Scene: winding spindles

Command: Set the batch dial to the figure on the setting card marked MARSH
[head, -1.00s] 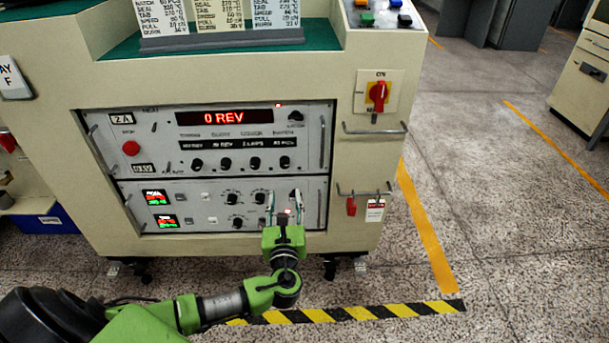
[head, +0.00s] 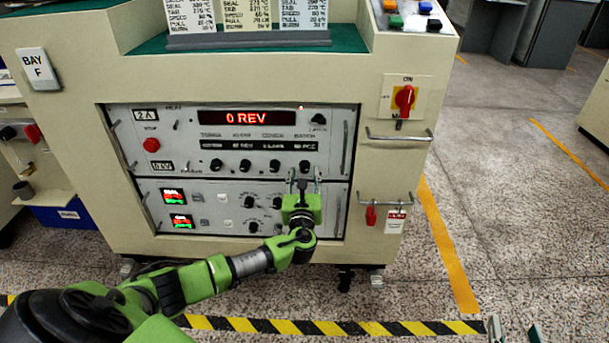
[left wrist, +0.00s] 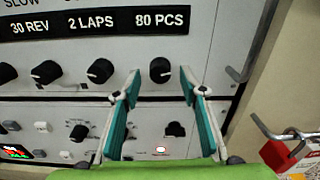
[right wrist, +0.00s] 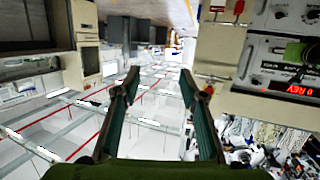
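The batch dial, a black knob (left wrist: 160,70), is at the right end of the upper panel's knob row. The window above it (left wrist: 160,19) reads 80 PCS. In the head view the dial (head: 303,165) is just above my left gripper (head: 304,178). In the left wrist view my left gripper (left wrist: 160,88) is open, its fingertips either side of and below the dial, with nothing held. Three setting cards (head: 246,14) stand on top of the machine; their headings are cut off, so MARSH cannot be picked out. My right gripper (right wrist: 160,82) is open and empty.
Other black knobs (left wrist: 101,70) sit left of the dial. A metal handle (left wrist: 240,72) is right of it. The lower panel has more knobs (left wrist: 78,132). A red rotary switch (head: 404,98) and a red padlock (head: 371,214) are at the right.

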